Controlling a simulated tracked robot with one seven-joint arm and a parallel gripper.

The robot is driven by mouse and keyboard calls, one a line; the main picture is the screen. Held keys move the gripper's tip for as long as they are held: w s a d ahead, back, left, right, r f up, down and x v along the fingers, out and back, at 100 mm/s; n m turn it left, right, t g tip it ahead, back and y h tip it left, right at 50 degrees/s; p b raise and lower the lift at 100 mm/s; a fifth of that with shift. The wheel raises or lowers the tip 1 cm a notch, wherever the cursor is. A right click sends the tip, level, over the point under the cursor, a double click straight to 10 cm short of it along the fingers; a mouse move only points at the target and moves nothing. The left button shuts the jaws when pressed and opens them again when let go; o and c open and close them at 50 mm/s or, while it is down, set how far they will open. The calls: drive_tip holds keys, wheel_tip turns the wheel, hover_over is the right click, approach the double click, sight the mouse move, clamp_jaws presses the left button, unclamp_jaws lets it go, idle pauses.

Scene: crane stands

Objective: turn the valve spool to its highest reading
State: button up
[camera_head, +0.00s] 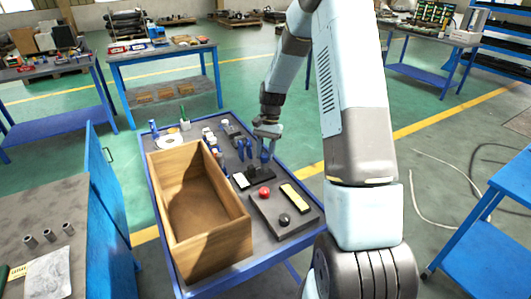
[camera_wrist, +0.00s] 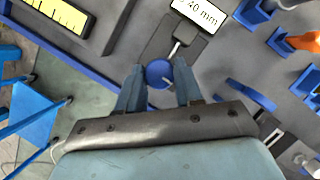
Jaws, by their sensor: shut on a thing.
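The knob itself is hidden there.
On the same blue-framed table stand a large wooden crate (camera_head: 158,205) at left and a dark panel (camera_head: 268,225) with a red knob (camera_head: 264,192), a black knob (camera_head: 284,220) and a yellow scale (camera_head: 296,196). Several blue holders (camera_wrist: 257,94) and small parts stand close around the block.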

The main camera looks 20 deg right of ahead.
drive_tip(key=shift+w+n, duration=0.1)
drive_tip(key=shift+n, duration=0.2)
drive_tip(key=o, duration=1)
drive_tip(key=shift+r, duration=0.1)
drive_tip(key=shift+v, duration=6.8)
drive_tip(key=shift+a, duration=0.1)
